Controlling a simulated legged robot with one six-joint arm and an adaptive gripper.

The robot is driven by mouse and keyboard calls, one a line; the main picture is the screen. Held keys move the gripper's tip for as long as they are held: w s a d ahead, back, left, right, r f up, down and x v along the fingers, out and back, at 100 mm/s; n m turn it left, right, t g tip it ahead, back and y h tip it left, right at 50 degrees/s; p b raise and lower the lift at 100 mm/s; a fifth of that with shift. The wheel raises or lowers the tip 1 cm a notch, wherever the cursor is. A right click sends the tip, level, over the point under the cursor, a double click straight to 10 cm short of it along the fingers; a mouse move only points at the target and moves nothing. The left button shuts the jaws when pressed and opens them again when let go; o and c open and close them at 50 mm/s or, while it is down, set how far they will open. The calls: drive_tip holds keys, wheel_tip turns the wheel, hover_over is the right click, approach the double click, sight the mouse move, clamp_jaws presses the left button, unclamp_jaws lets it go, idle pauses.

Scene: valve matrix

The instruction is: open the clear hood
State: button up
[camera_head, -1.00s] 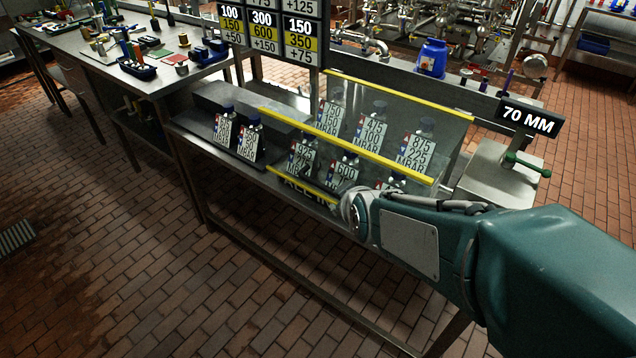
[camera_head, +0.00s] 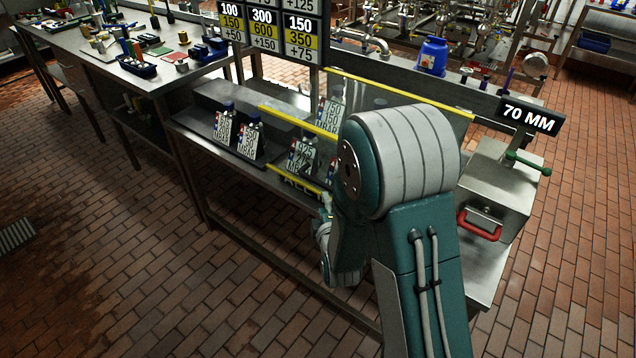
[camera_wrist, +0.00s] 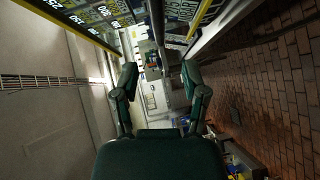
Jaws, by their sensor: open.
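The clear hood (camera_head: 375,97) with yellow edge strips stands over a row of numbered tags on the steel bench. Its front yellow strip (camera_head: 298,122) shows at the left; my arm hides its right front part. The hood looks closed over the tags. In the wrist view, my gripper (camera_wrist: 160,76) is open, its two dark green fingers spread with nothing between them. A yellow strip (camera_wrist: 206,16) shows at the top beyond the fingers. In the head view my arm blocks most of the gripper, so I cannot tell its exact distance from the hood.
Two numbered tags (camera_head: 235,131) stand on the bench left of the hood. A metal box with a red handle (camera_head: 479,224) and a green lever (camera_head: 528,163) is at the right, below the 70 MM sign (camera_head: 531,116). The brick floor at the left (camera_head: 120,230) is clear.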

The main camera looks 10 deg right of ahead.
sight(319, 183)
drive_tip(key=w, duration=0.3)
drive_tip(key=w+f, duration=0.1)
drive_tip(key=w, duration=0.5)
drive_tip(key=shift+w+f, duration=0.2)
drive_tip(key=shift+w, duration=0.15)
clamp_jaws()
